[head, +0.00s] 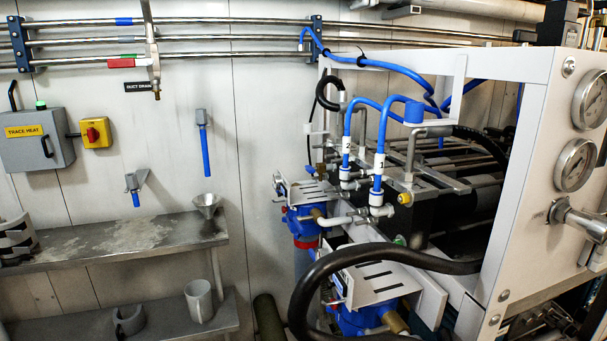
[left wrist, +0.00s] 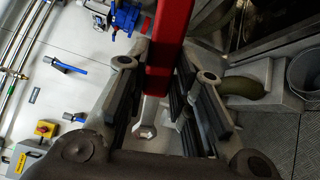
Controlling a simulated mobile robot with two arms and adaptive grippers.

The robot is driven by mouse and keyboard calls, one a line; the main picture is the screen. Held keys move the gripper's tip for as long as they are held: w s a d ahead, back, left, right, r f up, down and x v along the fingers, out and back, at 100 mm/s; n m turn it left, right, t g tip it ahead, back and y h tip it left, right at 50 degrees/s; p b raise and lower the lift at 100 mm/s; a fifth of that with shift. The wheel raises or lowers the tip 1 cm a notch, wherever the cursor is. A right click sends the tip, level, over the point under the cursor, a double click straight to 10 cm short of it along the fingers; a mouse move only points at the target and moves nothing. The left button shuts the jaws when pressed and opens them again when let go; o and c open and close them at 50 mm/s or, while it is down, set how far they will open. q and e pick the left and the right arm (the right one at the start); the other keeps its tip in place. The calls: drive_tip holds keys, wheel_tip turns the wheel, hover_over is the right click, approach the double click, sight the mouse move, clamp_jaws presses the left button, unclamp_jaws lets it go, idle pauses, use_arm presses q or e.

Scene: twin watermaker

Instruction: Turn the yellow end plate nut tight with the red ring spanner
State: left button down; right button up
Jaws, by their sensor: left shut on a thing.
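The red spanner (left wrist: 167,45) shows in the left wrist view as a broad red handle with a grey metal head at its lower end. My left gripper (left wrist: 165,72) is shut on the red handle, with its dark finger pads on both sides. The handle's upper end runs out of the picture. In the head view, a small yellow nut-like piece (head: 405,198) sits on the dark end block of the machine. Neither gripper nor the spanner shows in the head view.
Blue hoses (head: 398,100) and a thick black hose (head: 320,275) cross near the dark block. A white panel with gauges (head: 574,164) stands at the right. A metal shelf (head: 130,238) with a funnel (head: 206,203) is on the left wall, a mug (head: 198,301) below.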

use_arm(q)
wheel_tip(320, 180, up, 7)
drive_tip(key=w+a+n+t+y+p, duration=0.2)
drive_tip(key=n+y+p, duration=0.2)
drive_tip(key=y, duration=0.4)
drive_tip(key=shift+w+a+f+n, duration=0.15)
drive_tip(key=shift+a+n, duration=0.05)
drive_tip(key=shift+n, duration=0.6)
